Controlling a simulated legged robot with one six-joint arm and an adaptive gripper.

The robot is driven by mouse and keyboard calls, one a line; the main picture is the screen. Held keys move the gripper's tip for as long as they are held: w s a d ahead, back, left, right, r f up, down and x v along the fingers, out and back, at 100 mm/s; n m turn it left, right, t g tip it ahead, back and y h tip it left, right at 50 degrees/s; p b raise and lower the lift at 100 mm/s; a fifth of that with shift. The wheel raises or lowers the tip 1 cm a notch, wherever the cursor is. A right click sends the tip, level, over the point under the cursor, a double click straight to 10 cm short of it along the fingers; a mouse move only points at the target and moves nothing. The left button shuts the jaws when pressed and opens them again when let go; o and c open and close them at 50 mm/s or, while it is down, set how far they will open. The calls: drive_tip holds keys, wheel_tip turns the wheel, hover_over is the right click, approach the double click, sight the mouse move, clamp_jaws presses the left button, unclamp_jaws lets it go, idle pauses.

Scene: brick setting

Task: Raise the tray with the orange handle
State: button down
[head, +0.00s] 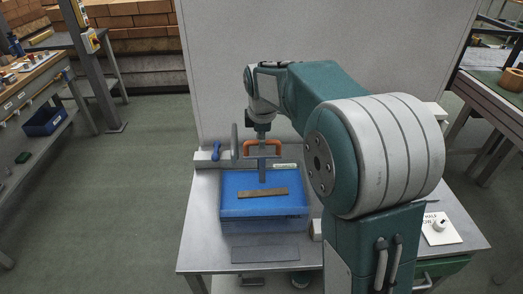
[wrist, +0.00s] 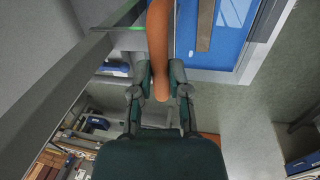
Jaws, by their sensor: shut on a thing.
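The blue tray (head: 232,209) is over the grey metal table, with a flat brown bar (head: 262,193) lying in it. A grey upright rises from the tray to an orange handle (head: 276,148). My gripper (head: 262,138) is at the handle from above. In the wrist view my gripper (wrist: 160,88) is shut on the orange handle (wrist: 161,35), which runs between the two fingers. Part of the blue tray (wrist: 228,35) shows at the top there. Darker blue layers show under the tray in the head view; I cannot tell whether it rests on them.
A blue-handled tool (head: 215,152) is at the table's back left. A grey plate (head: 265,254) lies in front of the tray. A white card with a knob (head: 438,229) is at the right. A pale panel (head: 220,80) stands behind the table.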

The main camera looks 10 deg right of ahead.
wheel_tip(320, 180, up, 7)
drive_tip(key=shift+r, duration=0.15)
drive_tip(key=c, duration=0.6)
unclamp_jaws()
drive_tip(key=shift+r, duration=0.1)
drive_tip(key=shift+d, duration=0.1)
wheel_tip(320, 180, up, 11)
drive_tip(key=s, duration=0.2)
drive_tip(key=shift+a+r, duration=0.15)
drive_tip(key=shift+a, duration=0.15)
drive_tip(key=shift+s, duration=0.15)
